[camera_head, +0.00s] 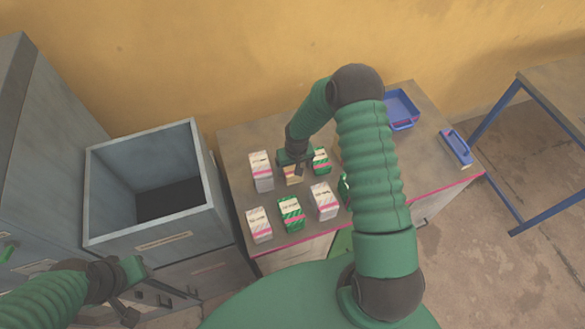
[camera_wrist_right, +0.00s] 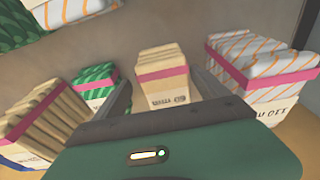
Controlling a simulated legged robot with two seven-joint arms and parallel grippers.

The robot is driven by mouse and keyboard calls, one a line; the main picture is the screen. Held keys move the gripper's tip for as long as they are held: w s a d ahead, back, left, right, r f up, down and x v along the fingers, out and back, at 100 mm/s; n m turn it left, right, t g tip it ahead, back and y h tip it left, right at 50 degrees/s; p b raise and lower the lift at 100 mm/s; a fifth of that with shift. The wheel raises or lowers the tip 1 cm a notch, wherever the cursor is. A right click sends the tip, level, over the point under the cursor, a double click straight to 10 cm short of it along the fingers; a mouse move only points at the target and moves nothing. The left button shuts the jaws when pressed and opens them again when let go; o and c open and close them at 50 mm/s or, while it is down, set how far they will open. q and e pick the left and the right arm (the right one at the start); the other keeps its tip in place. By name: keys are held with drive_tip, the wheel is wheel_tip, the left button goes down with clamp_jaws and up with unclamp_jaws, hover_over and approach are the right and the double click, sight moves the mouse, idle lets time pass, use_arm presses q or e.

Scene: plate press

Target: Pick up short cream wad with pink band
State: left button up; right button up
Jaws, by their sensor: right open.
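The short cream wad with a pink band (camera_wrist_right: 162,80) stands in the middle of the right wrist view. My right gripper (camera_wrist_right: 164,92) is open, with one finger on each side of this wad; I cannot tell whether they touch it. In the head view the right gripper (camera_head: 295,160) is above a cream wad (camera_head: 293,177) in the back row, partly covering it. A larger cream wad with a pink band (camera_wrist_right: 42,122) is at the left of the wrist view. My left gripper (camera_head: 148,300) is open and empty at the lower left, away from the table.
A green wad (camera_wrist_right: 97,80) and an orange-striped white wad (camera_wrist_right: 262,68) stand close by the fingers. Several banded wads, including a green one (camera_head: 290,213), form rows on the table (camera_head: 235,148). A grey open bin (camera_head: 100,195) adjoins at left; a blue tray (camera_head: 402,124) lies behind right.

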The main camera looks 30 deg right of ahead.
sight(292, 167)
drive_tip(key=f, duration=0.1)
drive_tip(key=w+f, duration=0.2)
drive_tip(key=shift+d, duration=0.25)
drive_tip(key=shift+s+a+r, duration=0.25)
drive_tip(key=shift+a+r, duration=0.15)
drive_tip(key=shift+a, duration=0.05)
drive_tip(key=shift+c, duration=1)
drive_tip(key=shift+a, duration=0.1)
drive_tip(key=shift+c, duration=1.3)
drive_tip(key=shift+w, duration=0.2)
drive_tip(key=c, duration=0.5)
drive_tip(key=shift+s+d, duration=0.15)
drive_tip(key=shift+d, duration=0.2)
drive_tip(key=c, duration=0.5)
wheel_tip(292, 167, up, 10)
drive_tip(key=shift+a+f+b, duration=0.1)
drive_tip(key=shift+a+b, duration=0.05)
drive_tip(key=shift+b, duration=0.2)
use_arm(q)
drive_tip(key=shift+w+d+f, duration=0.1)
drive_tip(key=shift+w+f, duration=0.15)
drive_tip(key=shift+w, duration=0.2)
drive_tip(key=shift+w+d+f, duration=0.1)
drive_tip(key=shift+w+f, duration=0.15)
drive_tip(key=shift+w, duration=0.2)
